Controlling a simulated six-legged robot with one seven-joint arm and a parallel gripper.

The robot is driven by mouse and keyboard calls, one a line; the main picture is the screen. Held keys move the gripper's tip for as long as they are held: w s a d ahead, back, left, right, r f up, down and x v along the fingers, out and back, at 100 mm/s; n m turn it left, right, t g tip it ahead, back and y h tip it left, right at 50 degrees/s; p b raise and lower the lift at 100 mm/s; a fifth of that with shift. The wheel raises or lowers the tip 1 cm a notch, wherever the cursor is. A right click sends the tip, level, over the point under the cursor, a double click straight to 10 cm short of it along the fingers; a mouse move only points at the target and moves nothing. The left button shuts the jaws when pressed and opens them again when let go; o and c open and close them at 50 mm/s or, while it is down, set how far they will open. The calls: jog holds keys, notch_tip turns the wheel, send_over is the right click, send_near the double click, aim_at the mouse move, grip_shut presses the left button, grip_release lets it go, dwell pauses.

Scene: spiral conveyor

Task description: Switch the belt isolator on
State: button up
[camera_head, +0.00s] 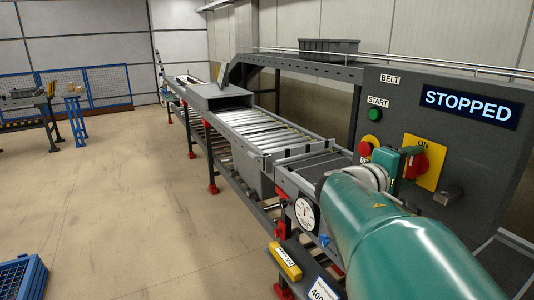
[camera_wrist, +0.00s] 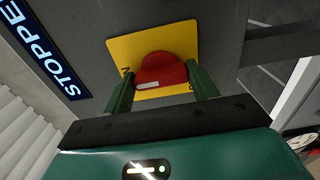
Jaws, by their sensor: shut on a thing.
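The belt isolator is a red rotary knob (camera_head: 416,163) on a yellow plate (camera_head: 431,179) marked ON, set in the dark grey panel. In the wrist view the red knob (camera_wrist: 162,68) sits between the two green fingers of my gripper (camera_wrist: 162,90), on the yellow plate (camera_wrist: 125,47). My gripper (camera_head: 408,165) is shut on the knob. A white mark shows on the knob's near edge; its exact setting is hard to read. The display (camera_head: 468,106) reads STOPPED, and part of that word shows in the wrist view (camera_wrist: 45,45).
A green START button (camera_head: 375,114) and a red button on a yellow backing (camera_head: 366,149) are left of the isolator. A grey bracket (camera_head: 448,195) juts out at lower right. The roller conveyor (camera_head: 262,135) runs away to the left, beside open floor (camera_head: 130,200).

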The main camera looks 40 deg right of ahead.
dwell(0.4)
jog(key=o, duration=1)
jog(key=shift+s, duration=0.1)
jog(key=shift+a, duration=0.15)
jog(key=w+a, duration=0.2)
jog(key=a, duration=1.1)
jog(key=shift+w+a, duration=0.15)
jog(key=shift+a, duration=0.05)
